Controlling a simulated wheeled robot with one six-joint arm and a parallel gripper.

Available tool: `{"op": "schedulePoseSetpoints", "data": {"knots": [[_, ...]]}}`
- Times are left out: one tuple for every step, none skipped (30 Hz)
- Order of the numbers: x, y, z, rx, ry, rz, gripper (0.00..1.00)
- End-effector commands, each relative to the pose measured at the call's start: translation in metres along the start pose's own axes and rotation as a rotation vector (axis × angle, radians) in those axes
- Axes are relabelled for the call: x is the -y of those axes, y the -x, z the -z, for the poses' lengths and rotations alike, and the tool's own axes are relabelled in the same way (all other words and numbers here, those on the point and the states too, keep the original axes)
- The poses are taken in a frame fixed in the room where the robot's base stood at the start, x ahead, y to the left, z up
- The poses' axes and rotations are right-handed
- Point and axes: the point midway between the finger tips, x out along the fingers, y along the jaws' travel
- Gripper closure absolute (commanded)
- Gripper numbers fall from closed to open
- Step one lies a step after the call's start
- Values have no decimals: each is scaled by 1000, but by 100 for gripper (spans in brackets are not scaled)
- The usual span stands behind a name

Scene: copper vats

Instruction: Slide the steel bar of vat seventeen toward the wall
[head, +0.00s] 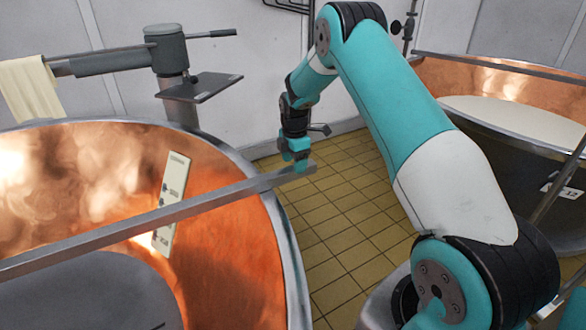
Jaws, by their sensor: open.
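The steel bar (150,221) lies across the top of the left copper vat (75,170), slanting from lower left to upper right. Its right end sticks out past the vat's rim over the tiled floor. My gripper (298,168) is at that right end, pointing down. Its jaws are open; the bar's end shows right at the fingertips, but whether they touch it or straddle it I cannot tell. No number seventeen is readable on this vat. The wall (260,85) stands behind.
A second copper vat (520,105) with whitish contents stands at the right, behind my arm. A grey post with a small shelf (200,87) and a horizontal arm holding a cloth (30,88) stands behind the left vat. Yellow tiled floor (340,205) is clear between the vats.

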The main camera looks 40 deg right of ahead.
Motion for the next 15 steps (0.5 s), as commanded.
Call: {"op": "schedulePoseSetpoints", "data": {"knots": [[-1,13,0,1,0,-5,36],[-1,21,0,1,0,-6,36],[-1,32,0,1,0,-6,36],[-2,40,0,1,0,-7,36],[-2,47,1,1,1,-7,36],[-2,58,1,1,2,-8,36],[-2,66,1,1,2,-7,36],[-2,74,1,1,2,-8,36],[-2,83,1,1,2,-7,36],[-2,91,1,1,2,-9,36],[-2,98,1,0,2,-8,36],[-2,106,1,0,2,-8,36],[-2,112,1,0,2,-7,36],[-2,117,1,0,2,-7,36],[-2,123,1,0,2,-6,36]]}}
